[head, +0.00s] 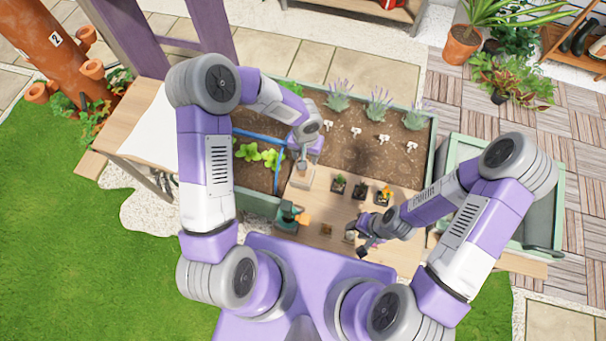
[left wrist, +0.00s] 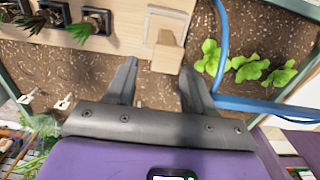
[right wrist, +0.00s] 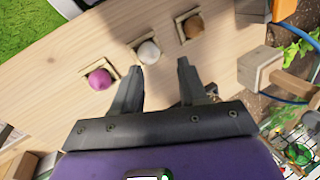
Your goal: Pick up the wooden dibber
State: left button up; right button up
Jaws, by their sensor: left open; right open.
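A pale wooden block (head: 301,180) stands at the left end of the wooden board. A tan wooden piece sits at it and looks like the dibber; in the left wrist view this piece (left wrist: 167,54) lies just ahead of my left fingers. In the right wrist view the block (right wrist: 257,68) and a wooden bar (right wrist: 292,85) show at the right. My left gripper (head: 303,161) is open and empty, just behind the block. Its open fingers (left wrist: 157,75) point at the wooden piece, apart from it. My right gripper (head: 368,244) is open and empty over the board's front right part.
The board (head: 328,208) holds several small potted plants (head: 361,191). Purple (right wrist: 99,79), white (right wrist: 149,52) and brown (right wrist: 193,26) round items sit in small square trays. A blue pipe (head: 262,137) crosses the soil bed beside seedlings (head: 270,157). A green-and-orange item (head: 289,213) stands at the board's left front.

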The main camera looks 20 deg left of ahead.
aim_at(303, 172)
pick_arm(q)
jog(key=f, duration=0.2)
jog(key=s+f, duration=0.1)
jog(key=f, duration=0.4)
jog(key=shift+s+a+f, duration=0.15)
jog(key=shift+a+f, duration=0.05)
jog(key=shift+a, duration=0.1)
jog(key=shift+f, duration=0.3)
jog(key=c, duration=0.8)
